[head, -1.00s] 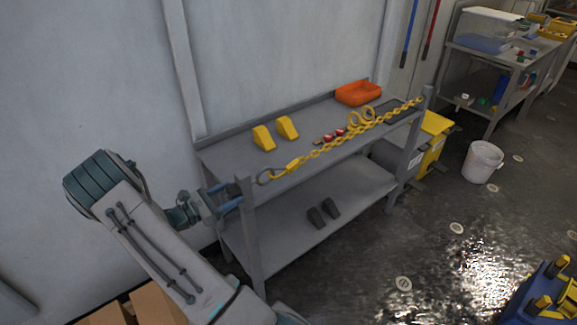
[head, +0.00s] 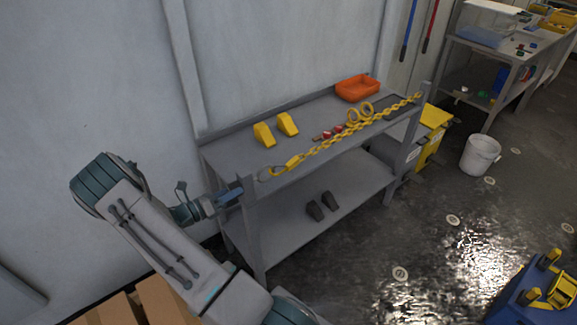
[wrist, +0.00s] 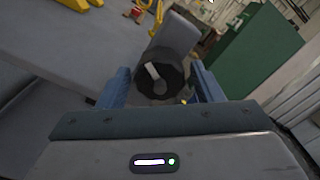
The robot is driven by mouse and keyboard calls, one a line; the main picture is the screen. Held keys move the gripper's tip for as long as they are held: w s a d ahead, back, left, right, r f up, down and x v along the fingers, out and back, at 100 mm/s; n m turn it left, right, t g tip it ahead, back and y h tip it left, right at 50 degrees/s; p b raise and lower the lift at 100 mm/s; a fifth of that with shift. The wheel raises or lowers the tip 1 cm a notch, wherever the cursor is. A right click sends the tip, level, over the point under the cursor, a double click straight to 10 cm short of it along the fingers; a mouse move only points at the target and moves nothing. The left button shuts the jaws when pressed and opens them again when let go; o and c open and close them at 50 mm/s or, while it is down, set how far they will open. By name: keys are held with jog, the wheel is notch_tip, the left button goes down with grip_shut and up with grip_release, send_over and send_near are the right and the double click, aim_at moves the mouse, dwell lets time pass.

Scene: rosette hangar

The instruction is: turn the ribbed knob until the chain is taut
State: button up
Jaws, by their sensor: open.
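The ribbed knob (wrist: 158,80) is dark and round with a pale bar mark on its face. In the wrist view it shows between the two blue fingers of my gripper (wrist: 160,75), which is open with gaps beside the knob. In the head view my gripper (head: 238,189) is at the bench's front left post (head: 250,225), and the knob is hidden there. The yellow chain (head: 345,132) runs along the front of the bench top from a yellow hook (head: 290,166) near that post to the right post (head: 420,105). I cannot tell how slack it is.
The grey bench (head: 230,150) carries two yellow wedges (head: 264,134), an orange tray (head: 357,88) and small red parts. Two dark blocks (head: 322,203) lie on its lower shelf. A white bucket (head: 480,155) stands on the floor at right. Cardboard boxes (head: 165,303) are at bottom left.

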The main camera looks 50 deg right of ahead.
jog(key=c, duration=1)
jog(key=shift+m+b, duration=6.3)
jog(key=shift+m, duration=1.2)
jog(key=shift+c, duration=0.2)
